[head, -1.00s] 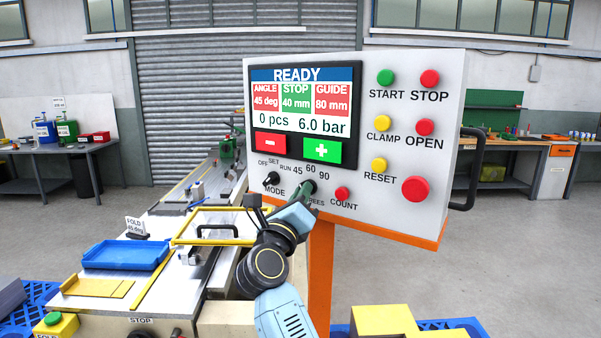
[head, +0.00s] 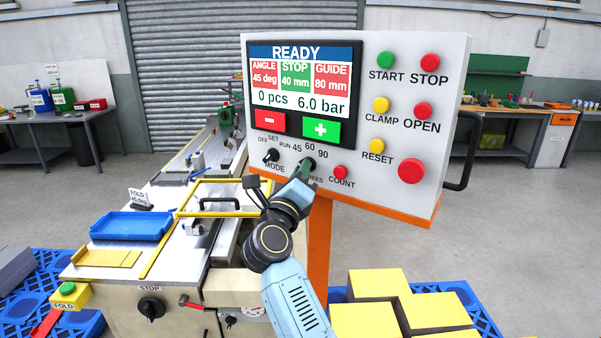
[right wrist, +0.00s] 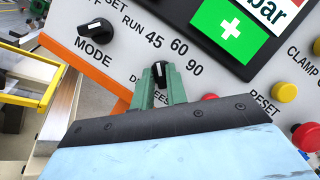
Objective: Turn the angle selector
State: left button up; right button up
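The angle selector (right wrist: 160,73) is a black knob with a white mark, low on the control panel (head: 447,100), below the numbers 45, 60 and 90. In the right wrist view its mark points up toward 45. My right gripper (right wrist: 160,86) has its two green fingers close on both sides of the knob and appears shut on it. In the head view the gripper (head: 304,172) hides much of the knob. The screen (head: 305,85) reads READY, ANGLE 45 deg in red, STOP 40 mm in green and GUIDE 80 mm in red. My left gripper is out of view.
The black MODE knob (head: 271,155) is left of the selector, and the red COUNT button (head: 340,172) is right of it. An orange post (head: 317,250) stands below the panel. The machine bed with a blue tray (head: 131,226) is left; yellow boxes (head: 377,283) are lower right.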

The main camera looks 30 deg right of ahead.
jog(key=o, duration=0.3)
jog(key=shift+o, duration=0.2)
jog(key=b+v, duration=0.3)
jog(key=v, duration=1)
jog(key=shift+s, duration=0.15)
jog(key=shift+a+f, duration=0.1)
jog(key=shift+f, duration=0.05)
